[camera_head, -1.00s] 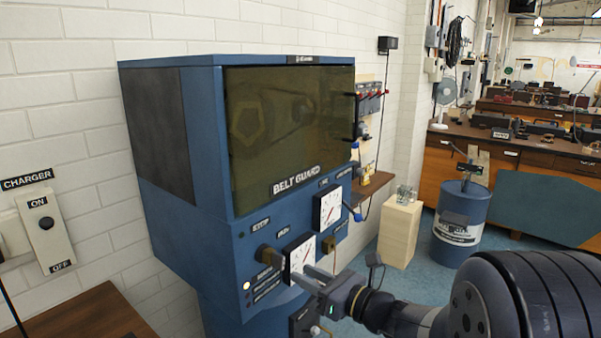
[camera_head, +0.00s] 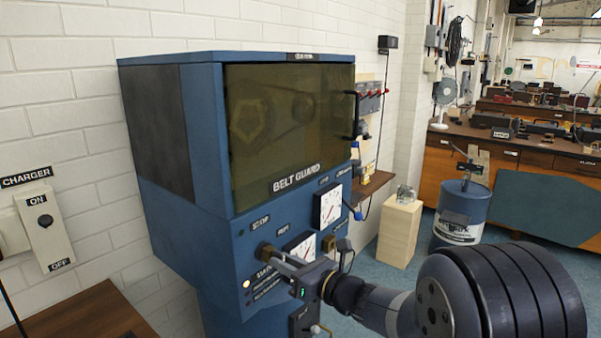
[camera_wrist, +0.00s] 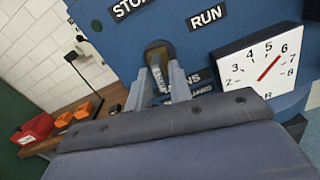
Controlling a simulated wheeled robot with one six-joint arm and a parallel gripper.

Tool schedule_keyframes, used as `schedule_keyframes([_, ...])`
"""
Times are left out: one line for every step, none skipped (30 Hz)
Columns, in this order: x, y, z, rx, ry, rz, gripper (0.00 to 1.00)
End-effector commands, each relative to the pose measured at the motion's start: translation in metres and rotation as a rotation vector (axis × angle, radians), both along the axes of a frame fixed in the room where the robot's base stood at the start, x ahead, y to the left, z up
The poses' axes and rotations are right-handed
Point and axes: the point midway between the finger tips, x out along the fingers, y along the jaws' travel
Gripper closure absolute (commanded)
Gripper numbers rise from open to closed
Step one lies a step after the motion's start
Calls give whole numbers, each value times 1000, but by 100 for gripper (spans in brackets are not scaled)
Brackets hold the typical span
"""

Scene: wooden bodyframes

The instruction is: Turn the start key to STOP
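The start key (camera_wrist: 158,47) shows in the wrist view as a dark brass piece on the blue panel (camera_head: 215,240), between the STOP label (camera_wrist: 130,8) at upper left and the RUN label (camera_wrist: 208,17) at upper right. In the head view the key (camera_head: 264,250) sits low on the panel front. My gripper (camera_wrist: 161,75) reaches up to the key, its two fingers apart with a gap between them. In the head view my gripper (camera_head: 275,254) is right at the key. Whether the fingers touch it is unclear, and the fingertips partly hide it.
A white dial gauge (camera_wrist: 264,68) is close to the right of my gripper. A lit lamp (camera_head: 246,284) and labels sit below the key. The tinted belt guard (camera_head: 290,130) is above. A charger switch (camera_head: 45,225) is on the wall at left.

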Motion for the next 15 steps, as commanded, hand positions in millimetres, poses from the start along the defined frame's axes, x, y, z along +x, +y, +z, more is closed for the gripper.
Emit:
schedule_keyframes([0, 0, 0, 0, 0, 0, 84])
schedule_keyframes([0, 0, 0, 0, 0, 0, 86])
schedule_keyframes([0, 0, 0, 0, 0, 0, 90])
schedule_keyframes([0, 0, 0, 0, 0, 0, 92])
schedule_keyframes([0, 0, 0, 0, 0, 0, 95])
schedule_keyframes([0, 0, 0, 0, 0, 0, 98])
schedule_keyframes([0, 0, 0, 0, 0, 0, 100])
schedule_keyframes([0, 0, 0, 0, 0, 0, 100])
schedule_keyframes([0, 0, 0, 0, 0, 0, 100])
schedule_keyframes([0, 0, 0, 0, 0, 0, 100])
schedule_keyframes([0, 0, 0, 0, 0, 0, 100])
schedule_keyframes([0, 0, 0, 0, 0, 0, 100])
schedule_keyframes([0, 0, 0, -1, -1, 0, 100])
schedule_keyframes([0, 0, 0, -1, -2, 0, 100])
schedule_keyframes([0, 0, 0, -3, -4, 0, 100])
